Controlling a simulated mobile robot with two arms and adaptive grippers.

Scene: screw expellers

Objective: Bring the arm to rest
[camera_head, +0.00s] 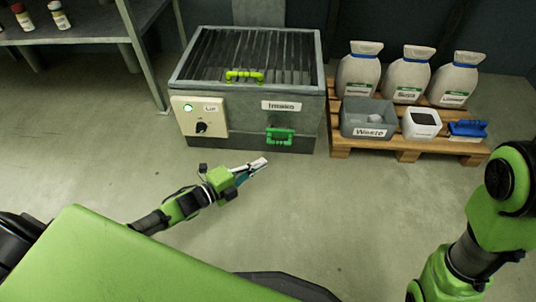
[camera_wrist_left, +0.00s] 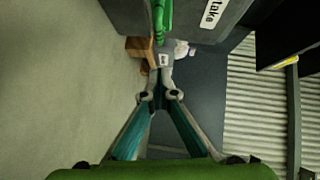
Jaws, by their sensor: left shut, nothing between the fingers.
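My left gripper (camera_head: 258,165) is in front of the grey screw expeller box (camera_head: 310,118), at the middle of the head view. Its fingers are shut and empty, pointing right and a little up. In the left wrist view the closed fingertips (camera_wrist_left: 160,96) meet, with nothing between them. The left arm comes in from the lower left, held over the open floor. My right arm (camera_head: 485,225) stands at the right edge of the head view; its gripper is not visible.
The expeller box has a green front handle (camera_head: 280,138), a green grate handle (camera_head: 244,75) and a control panel with a dark knob (camera_head: 201,127). A wooden pallet (camera_head: 372,145) at right bears several sacks, a grey waste bin (camera_head: 366,117), a white container (camera_head: 421,123) and a blue tool (camera_head: 467,128). A shelf (camera_head: 90,27) stands upper left.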

